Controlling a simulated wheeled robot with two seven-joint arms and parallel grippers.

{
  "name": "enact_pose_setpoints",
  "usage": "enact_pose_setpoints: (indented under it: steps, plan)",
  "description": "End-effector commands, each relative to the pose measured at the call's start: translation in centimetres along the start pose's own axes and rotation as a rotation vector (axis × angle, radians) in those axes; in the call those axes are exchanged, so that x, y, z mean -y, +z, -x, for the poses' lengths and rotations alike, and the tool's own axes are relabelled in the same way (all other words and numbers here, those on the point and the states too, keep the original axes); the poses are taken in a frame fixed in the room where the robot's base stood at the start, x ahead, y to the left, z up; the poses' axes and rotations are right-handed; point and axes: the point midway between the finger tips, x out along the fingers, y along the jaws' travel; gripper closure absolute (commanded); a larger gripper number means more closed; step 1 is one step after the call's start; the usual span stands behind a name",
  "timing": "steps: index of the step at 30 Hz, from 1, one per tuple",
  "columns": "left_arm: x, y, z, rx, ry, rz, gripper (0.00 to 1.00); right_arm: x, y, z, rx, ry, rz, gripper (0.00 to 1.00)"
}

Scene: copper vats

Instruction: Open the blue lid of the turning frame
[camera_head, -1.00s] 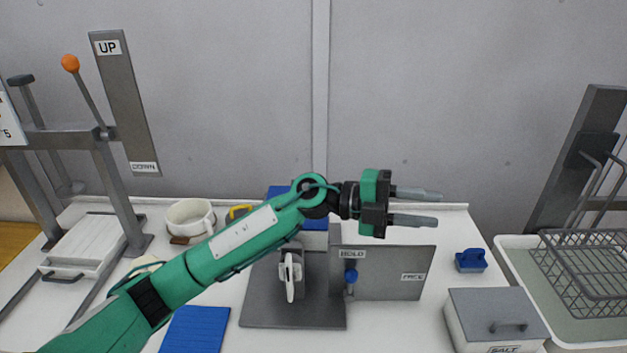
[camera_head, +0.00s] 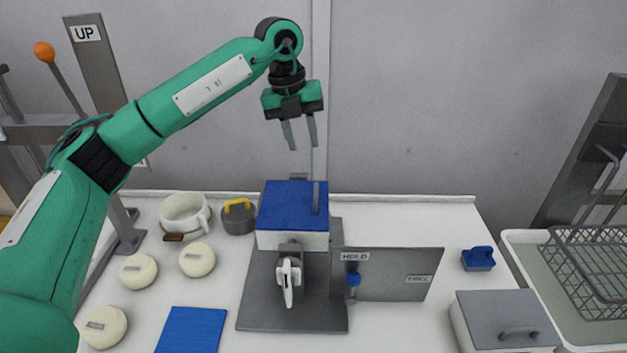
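The turning frame (camera_head: 265,303) stands in the middle of the table on a grey base plate. Its white box has a flat blue lid (camera_head: 285,203), which lies shut on top. A grey upright strip shows at the lid's right side. A white handle (camera_head: 289,281) is on the front, and a blue knob (camera_head: 353,279) is by the HOLD end of the grey HOLD/FREE plate (camera_head: 400,275). My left gripper (camera_head: 301,147) is above and behind the lid in the picture, fingers pointing down, apart and empty. My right gripper is not in view.
Left of the frame are a white mug (camera_head: 183,214), a dark pot with a yellow handle (camera_head: 238,217), several pale round pieces (camera_head: 197,260) and a blue mat (camera_head: 192,329). At right are a blue-handled block (camera_head: 478,259), a grey-lidded box (camera_head: 507,320) and a wire basket (camera_head: 595,262).

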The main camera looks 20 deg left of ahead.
Motion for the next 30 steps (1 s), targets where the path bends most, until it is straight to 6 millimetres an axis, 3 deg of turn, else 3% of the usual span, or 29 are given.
enact_pose_setpoints:
  steps: [15,21,30]
  plan:
    - [0.1,-0.1,-10.1,-0.005,-0.002,-0.002,0.68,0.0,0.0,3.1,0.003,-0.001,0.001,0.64]
    - [0.1,-0.1,-11.9,-0.003,-0.003,-0.002,0.68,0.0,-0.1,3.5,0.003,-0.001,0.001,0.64]
    - [0.1,-0.1,-12.2,-0.002,-0.004,-0.002,0.68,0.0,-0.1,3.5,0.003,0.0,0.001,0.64]
